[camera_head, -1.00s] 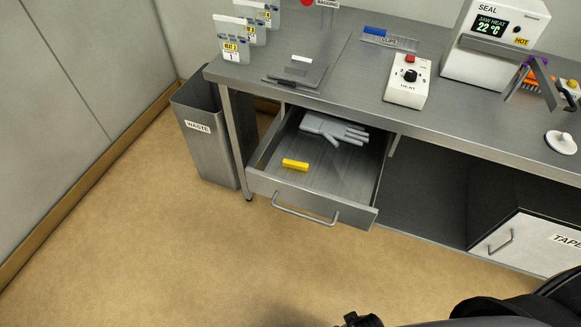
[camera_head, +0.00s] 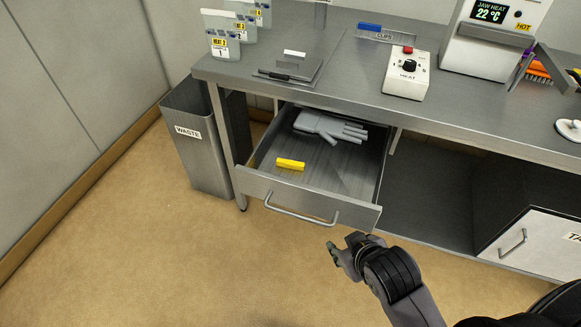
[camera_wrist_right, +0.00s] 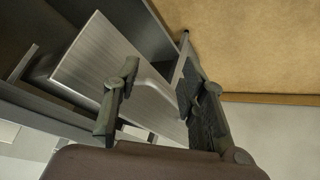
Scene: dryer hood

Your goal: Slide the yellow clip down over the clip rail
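The yellow clip (camera_head: 290,164) lies on the floor of the open drawer (camera_head: 310,211), near its front left. The clip rail, a grey strip marked CLIPS (camera_head: 402,40), lies at the back of the bench top, with a blue clip (camera_head: 370,27) at its left end. My right gripper (camera_head: 342,256) is in front of and below the drawer front, apart from the yellow clip. The yellow clip is not seen there. My left gripper is not in view.
A grey glove (camera_head: 328,127) lies at the back of the drawer. The drawer handle (camera_head: 300,218) juts out from its front. A waste bin (camera_head: 187,155) stands left of the bench. A heat control box (camera_head: 407,75) and the sealer (camera_head: 492,40) stand on the bench.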

